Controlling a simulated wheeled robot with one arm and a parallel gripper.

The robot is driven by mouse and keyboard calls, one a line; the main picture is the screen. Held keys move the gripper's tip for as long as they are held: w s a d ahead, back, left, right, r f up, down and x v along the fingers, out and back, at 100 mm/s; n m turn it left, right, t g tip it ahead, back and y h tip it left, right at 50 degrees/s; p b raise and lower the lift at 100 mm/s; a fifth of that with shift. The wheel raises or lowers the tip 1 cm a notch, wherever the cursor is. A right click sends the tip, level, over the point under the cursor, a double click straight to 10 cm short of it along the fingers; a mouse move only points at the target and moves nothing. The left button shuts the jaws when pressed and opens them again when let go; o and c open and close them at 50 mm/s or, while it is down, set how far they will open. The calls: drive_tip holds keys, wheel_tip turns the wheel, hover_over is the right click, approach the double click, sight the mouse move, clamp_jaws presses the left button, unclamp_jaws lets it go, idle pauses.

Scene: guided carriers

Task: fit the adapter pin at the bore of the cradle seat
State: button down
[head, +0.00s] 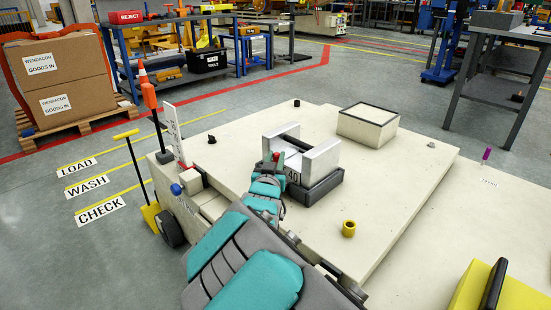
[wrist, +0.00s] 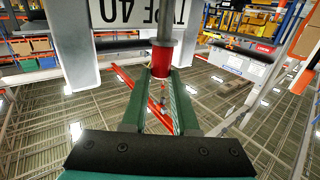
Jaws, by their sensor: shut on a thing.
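The cradle (head: 318,160) is a silver block with two upright walls on a dark base, standing on the pale carrier deck. Its "40" label faces my arm; in the wrist view the label (wrist: 140,14) reads upside down as "TYPE 40". My gripper (head: 272,165) is at the cradle's left front side. In the wrist view its two green fingers (wrist: 160,95) are shut on the adapter pin, which has a red collar (wrist: 161,60) and a grey shaft. The shaft's far end is cut off by the frame. The bore of the seat cannot be made out.
A yellow ring-like part (head: 348,229) sits on the deck at front right. A white sign post (head: 174,135) and a blue knob (head: 176,189) stand at the left edge. Deck right of the cradle is clear.

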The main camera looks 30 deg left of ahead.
drive_tip(key=shift+f+b, duration=1.25)
drive_tip(key=shift+f, duration=1.3)
drive_tip(key=c, duration=0.6)
unclamp_jaws()
drive_tip(key=shift+s, duration=0.15)
drive_tip(key=v, duration=0.6)
drive_tip(key=shift+s, duration=0.15)
drive_tip(key=shift+s+d, duration=0.3)
drive_tip(key=shift+s, duration=0.3)
